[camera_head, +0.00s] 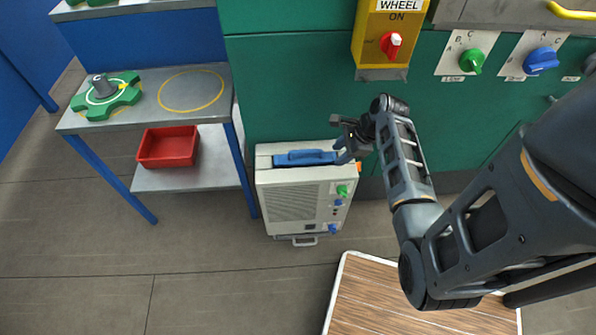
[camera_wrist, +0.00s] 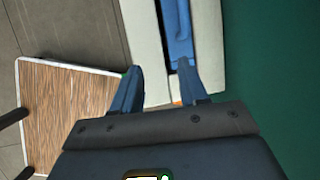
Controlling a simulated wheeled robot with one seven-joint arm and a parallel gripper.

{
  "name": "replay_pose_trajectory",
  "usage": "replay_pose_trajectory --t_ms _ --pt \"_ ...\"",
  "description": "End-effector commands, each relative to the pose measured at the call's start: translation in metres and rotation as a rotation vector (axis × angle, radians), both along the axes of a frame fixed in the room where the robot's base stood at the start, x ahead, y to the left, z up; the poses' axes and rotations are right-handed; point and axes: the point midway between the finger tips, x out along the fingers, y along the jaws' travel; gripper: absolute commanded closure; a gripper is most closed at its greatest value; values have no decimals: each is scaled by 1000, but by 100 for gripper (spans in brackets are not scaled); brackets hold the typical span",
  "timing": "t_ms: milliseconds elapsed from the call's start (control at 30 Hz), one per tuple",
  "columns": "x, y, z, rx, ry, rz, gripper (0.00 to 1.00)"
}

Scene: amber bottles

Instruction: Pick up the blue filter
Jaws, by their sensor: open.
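The blue filter (camera_head: 300,158) sits in the slot on top of a beige machine (camera_head: 295,205), with a raised part along its top. In the wrist view the filter (camera_wrist: 178,35) runs upward, away from my gripper, between the pale walls of the slot. My gripper (camera_head: 342,151) is at the right end of the filter, just above the machine's top edge. Its two fingers are open and empty (camera_wrist: 159,68). In the wrist view the right finger overlaps the near end of the slot, and the left finger is beside the pale casing. I cannot tell whether they touch.
A green cabinet wall (camera_head: 290,95) with knobs stands right behind the machine. A grey table (camera_head: 140,115) with a red bin (camera_head: 168,147) on its lower shelf stands to the left. A wood-topped platform (camera_head: 375,300) is in front. The floor before the machine is clear.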

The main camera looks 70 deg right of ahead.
Motion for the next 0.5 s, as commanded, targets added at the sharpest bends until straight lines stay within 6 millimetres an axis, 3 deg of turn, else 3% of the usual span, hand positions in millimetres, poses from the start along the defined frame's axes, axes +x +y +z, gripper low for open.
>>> replay_pose_trajectory --t_ms 200,500 --pt "43 -2 0 -1 0 5 57" --pt "66 -3 0 -2 1 2 57"
